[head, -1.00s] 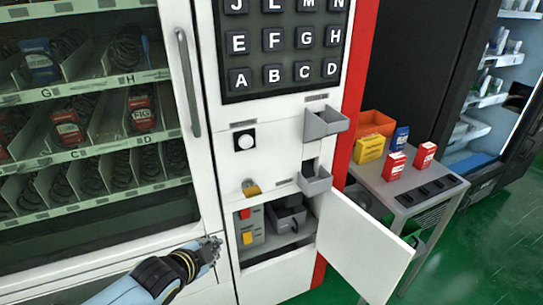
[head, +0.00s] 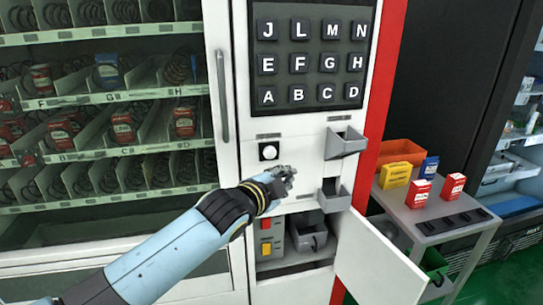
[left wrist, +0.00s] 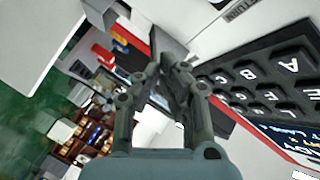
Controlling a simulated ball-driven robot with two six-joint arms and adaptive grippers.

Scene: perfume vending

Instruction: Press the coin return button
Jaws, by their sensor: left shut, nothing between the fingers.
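The coin return button is the round white button (head: 268,151) on a black square plate on the white front of the vending machine. It sits below the lettered keypad (head: 312,65). My left gripper (head: 288,174) is shut and empty, just below and to the right of the button in the head view; I cannot tell whether it touches the panel. In the left wrist view, my left gripper (left wrist: 174,62) shows its fingers together. A printed label ending in "RETURN" (left wrist: 241,10) lies at the upper right there; the button itself does not show. My right gripper is not in view.
Two grey trays (head: 346,143) jut from the panel right of the gripper. Below, an open white door (head: 375,260) swings outward from a compartment with red and yellow buttons. A side table (head: 425,209) holds several small boxes and an orange bin.

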